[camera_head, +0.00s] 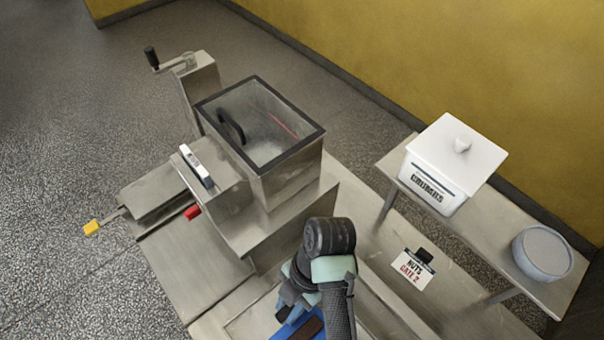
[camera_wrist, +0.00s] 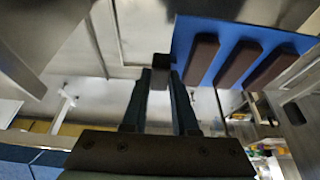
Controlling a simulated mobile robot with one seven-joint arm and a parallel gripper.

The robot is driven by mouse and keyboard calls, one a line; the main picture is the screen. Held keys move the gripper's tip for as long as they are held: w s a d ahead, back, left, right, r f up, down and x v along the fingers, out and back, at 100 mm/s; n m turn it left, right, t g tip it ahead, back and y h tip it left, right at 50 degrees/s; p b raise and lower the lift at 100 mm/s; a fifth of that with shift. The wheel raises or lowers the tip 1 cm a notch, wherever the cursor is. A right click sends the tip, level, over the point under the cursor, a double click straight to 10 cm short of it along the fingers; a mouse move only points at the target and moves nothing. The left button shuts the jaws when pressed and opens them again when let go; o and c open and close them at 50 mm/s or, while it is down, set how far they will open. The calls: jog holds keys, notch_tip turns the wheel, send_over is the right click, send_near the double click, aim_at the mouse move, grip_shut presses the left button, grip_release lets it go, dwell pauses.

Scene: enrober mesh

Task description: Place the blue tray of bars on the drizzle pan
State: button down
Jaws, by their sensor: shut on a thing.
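The blue tray (camera_wrist: 226,33) shows at the upper right of the wrist view, with dark brown bars (camera_wrist: 238,62) lying across it in a row. My gripper (camera_wrist: 161,80) is shut on a small dark block at the tray's left edge, which looks like its grip tab. In the head view a piece of the blue tray (camera_head: 282,311) shows at the bottom centre with a dark bar (camera_head: 308,328) on it; my arm and the frame edge hide the rest. I cannot tell for certain which metal surface is the drizzle pan, or whether the tray touches anything beneath.
A steel machine with a black-framed clear lid (camera_head: 262,120) and a hand crank (camera_head: 152,57) stands left of my arm. A shelf at right holds a white crumbs box (camera_head: 450,165) and a round grey tub (camera_head: 543,254). A nuts sign (camera_head: 413,268) stands below the shelf.

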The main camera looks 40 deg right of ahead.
notch_tip(320, 180, down, 5)
jog(key=b, duration=0.2)
jog(key=shift+r+b, duration=0.1)
jog(key=shift+b, duration=0.3)
jog(key=shift+f+p, duration=0.4)
jog(key=shift+f, duration=2.2)
jog(key=c, duration=0.7)
grip_release()
jog(key=shift+p+v, duration=2.3)
jog(key=shift+v, duration=3.8)
jog(key=shift+a, duration=0.1)
